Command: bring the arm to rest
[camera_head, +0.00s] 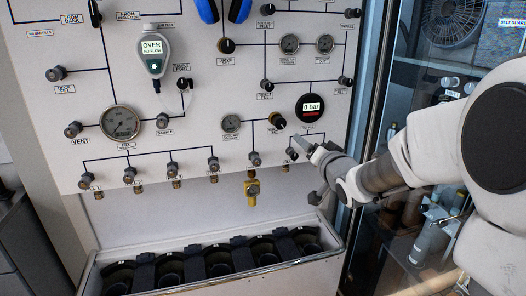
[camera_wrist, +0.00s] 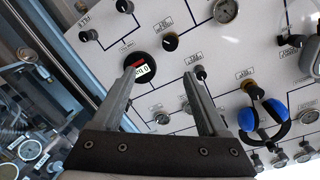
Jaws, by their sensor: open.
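My gripper (camera_head: 308,168) is at the right of the white fill panel (camera_head: 220,105) in the head view, close in front of its lower right part. My white and grey arm (camera_head: 425,145) reaches in from the right edge. In the wrist view the two fingers of my gripper (camera_wrist: 160,75) are spread apart with nothing between them. The panel lies beyond them, and I cannot tell the exact gap. The round black digital gauge reading "0 bar" (camera_head: 310,108) is just above my gripper in the head view. In the wrist view this gauge (camera_wrist: 140,68) shows beside the left fingertip.
Several valve knobs line the panel's lower edge, with a yellow fitting (camera_head: 252,188) hanging below. A trough with several black holders (camera_head: 340,252) stands underneath. A glass door frame (camera_head: 372,90) is close to my arm. Blue ear defenders (camera_wrist: 263,118) hang on the panel.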

